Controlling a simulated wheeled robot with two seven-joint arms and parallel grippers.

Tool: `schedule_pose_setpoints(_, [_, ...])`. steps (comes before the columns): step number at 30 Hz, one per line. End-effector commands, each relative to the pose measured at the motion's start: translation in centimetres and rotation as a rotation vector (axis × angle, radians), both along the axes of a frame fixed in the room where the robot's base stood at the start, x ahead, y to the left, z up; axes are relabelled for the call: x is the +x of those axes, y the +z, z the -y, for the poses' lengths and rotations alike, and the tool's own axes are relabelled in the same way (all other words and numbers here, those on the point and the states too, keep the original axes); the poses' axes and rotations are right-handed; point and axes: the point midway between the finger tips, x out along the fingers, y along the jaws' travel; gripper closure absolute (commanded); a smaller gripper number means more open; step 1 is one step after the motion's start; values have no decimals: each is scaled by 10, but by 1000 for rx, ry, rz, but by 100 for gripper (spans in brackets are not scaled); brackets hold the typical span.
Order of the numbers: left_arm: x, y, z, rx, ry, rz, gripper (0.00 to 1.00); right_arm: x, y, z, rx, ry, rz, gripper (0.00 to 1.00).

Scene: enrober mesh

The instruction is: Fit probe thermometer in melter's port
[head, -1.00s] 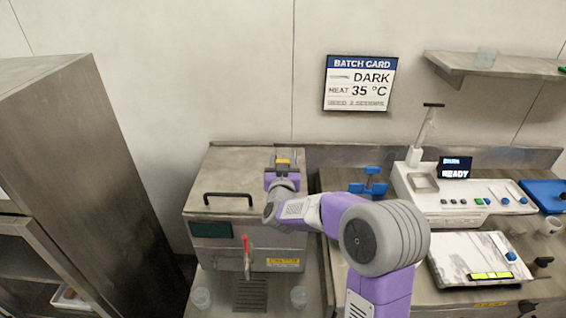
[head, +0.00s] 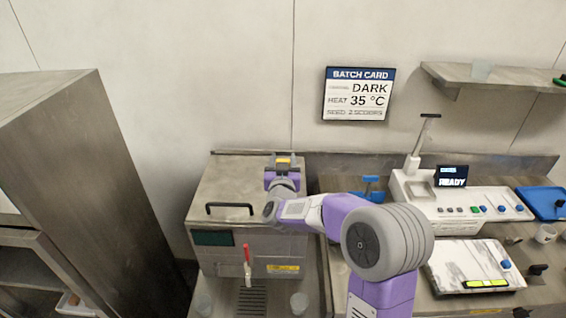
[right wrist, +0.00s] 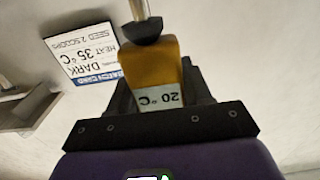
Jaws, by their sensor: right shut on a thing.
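The probe thermometer (right wrist: 150,65) has an orange body, a dark collar, a metal stem and a display reading 20 °C. My right gripper (right wrist: 155,95) is shut on its body. In the head view, the right gripper (head: 284,163) is over the back right of the melter's lid, with a bit of the orange thermometer (head: 283,159) showing. The melter (head: 235,183) is a steel box with a black lid handle, a dark display and a red-handled tap. Its port cannot be made out, and the stem's tip is hidden. My left gripper is out of view.
A steel cabinet (head: 85,180) stands at the left. To the right are a blue valve-like part (head: 370,188), a white machine (head: 455,207) reading READY and a white-topped unit (head: 470,262). The batch card (head: 358,94) on the wall reads DARK, 35 °C. A shelf (head: 500,80) is at upper right.

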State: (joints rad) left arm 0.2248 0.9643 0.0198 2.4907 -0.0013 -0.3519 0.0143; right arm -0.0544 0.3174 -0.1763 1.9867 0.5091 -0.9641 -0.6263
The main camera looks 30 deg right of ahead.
Motion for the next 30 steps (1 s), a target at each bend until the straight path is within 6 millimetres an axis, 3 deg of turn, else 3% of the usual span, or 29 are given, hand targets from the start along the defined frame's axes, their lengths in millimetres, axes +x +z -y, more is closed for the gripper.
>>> schedule_pose_setpoints(30, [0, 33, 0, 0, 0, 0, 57, 0, 42, 0, 0, 0, 2, 83])
